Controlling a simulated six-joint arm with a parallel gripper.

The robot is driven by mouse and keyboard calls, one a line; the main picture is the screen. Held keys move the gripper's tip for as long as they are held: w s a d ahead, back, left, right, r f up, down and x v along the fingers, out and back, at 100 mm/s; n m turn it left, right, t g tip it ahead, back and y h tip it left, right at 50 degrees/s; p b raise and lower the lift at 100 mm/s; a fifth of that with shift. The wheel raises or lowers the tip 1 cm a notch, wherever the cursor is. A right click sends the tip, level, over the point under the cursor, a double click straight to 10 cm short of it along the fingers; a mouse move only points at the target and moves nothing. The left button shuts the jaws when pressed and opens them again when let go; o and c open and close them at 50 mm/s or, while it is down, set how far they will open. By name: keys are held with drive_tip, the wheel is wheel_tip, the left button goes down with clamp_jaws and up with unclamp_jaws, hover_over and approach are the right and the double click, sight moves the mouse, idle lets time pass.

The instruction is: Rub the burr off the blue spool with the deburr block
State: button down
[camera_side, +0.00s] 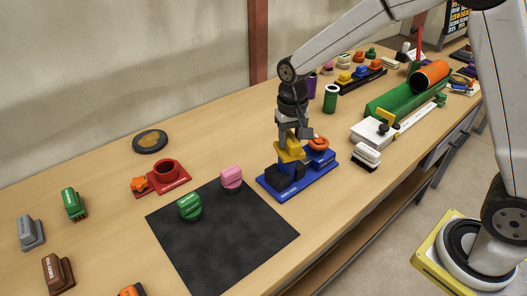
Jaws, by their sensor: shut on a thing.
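My gripper (296,134) points down over a blue stand (308,184) right of the black mat. It is shut on a yellow block (289,153), which I take to be the deburr block; its lettering is not readable. Dark parts show under the yellow block at the left of the stand, and I cannot tell whether it touches them. An orange knob (318,143) is at the stand's back right, close to the fingers. The blue spool is not clearly distinguishable, hidden behind the block and gripper, and no burr can be made out.
A black mat (222,248) carries a green block (190,207) and a pink block (232,179). A red stand (179,183) is left behind it. A white-bodied brush (367,156) and a green cylinder (330,98) are right.

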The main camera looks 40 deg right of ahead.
drive_tip(key=shift+w+d, duration=0.3)
drive_tip(key=shift+w, duration=0.6)
drive_tip(key=shift+s, duration=0.15)
drive_tip(key=shift+s+a+f, duration=0.1)
drive_tip(key=shift+s+a, duration=0.1)
drive_tip(key=shift+s, duration=0.35)
drive_tip(key=shift+s+a, duration=0.2)
drive_tip(key=shift+s, duration=0.3)
drive_tip(key=shift+w+d, duration=0.2)
drive_tip(key=shift+w, duration=0.35)
drive_tip(key=shift+w+d, duration=0.2)
drive_tip(key=shift+w, duration=0.3)
drive_tip(key=shift+s+a+r, duration=0.1)
drive_tip(key=shift+s+a, duration=0.1)
drive_tip(key=shift+s, duration=0.3)
drive_tip(key=shift+s+a+r, duration=0.1)
drive_tip(key=shift+s+a, duration=0.1)
drive_tip(key=shift+s, duration=0.3)
